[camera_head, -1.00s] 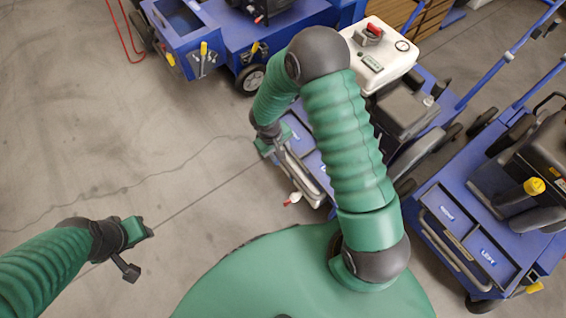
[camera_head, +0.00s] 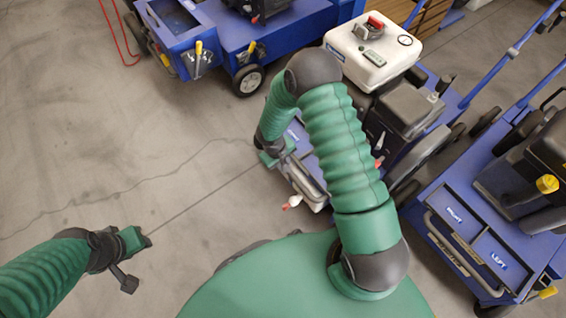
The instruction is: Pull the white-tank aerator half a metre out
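The white-tank aerator stands at top centre, a blue machine with a white tank (camera_head: 365,58) and a dark engine cover (camera_head: 405,105). My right arm crosses in front of it and hides much of its near deck. My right gripper (camera_head: 270,157) is at the far left end of the grey front handle (camera_head: 302,182), touching or very close to it. Its fingers are too small and hidden to show whether they grip the bar. My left gripper (camera_head: 136,242) hangs over bare floor at lower left, away from any machine. Its finger gap cannot be made out.
Another blue aerator (camera_head: 490,235) stands close on the right, with a dark engine. A blue machine (camera_head: 225,35) stands at upper left, its wheel (camera_head: 248,80) near the white-tank one. A red hose (camera_head: 122,40) lies behind. The concrete floor at left is clear.

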